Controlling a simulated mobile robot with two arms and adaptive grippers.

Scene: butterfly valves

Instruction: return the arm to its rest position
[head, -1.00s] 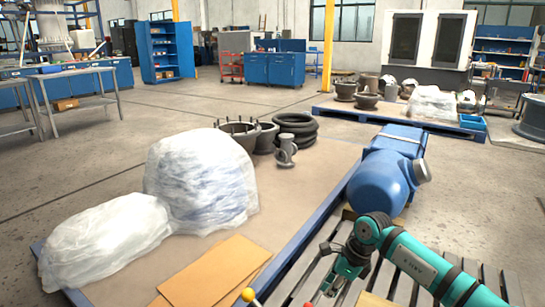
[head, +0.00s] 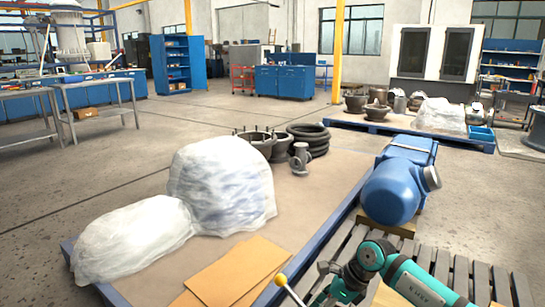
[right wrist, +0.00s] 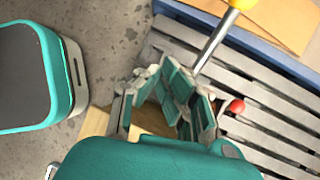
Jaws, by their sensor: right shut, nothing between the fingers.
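My right arm, teal and black, comes in at the lower right of the head view. Its gripper (head: 325,288) is low over the slatted pallet and partly cut off by the bottom edge. In the right wrist view the fingers of this gripper (right wrist: 180,98) are shut with nothing between them. A metal lever with a yellow ball knob (right wrist: 215,42) stands beside the fingers, apart from them; its knob also shows in the head view (head: 281,280). A red knob (right wrist: 237,105) lies close to the right of the fingers. My left gripper is not in view.
A blue actuator (head: 395,192) sits on the slatted pallet (head: 448,272) beyond my arm. To its left, a blue-edged pallet (head: 325,190) bears wrapped bundles (head: 220,185), cardboard (head: 240,270) and valve parts. The concrete floor (head: 495,215) at the right is clear.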

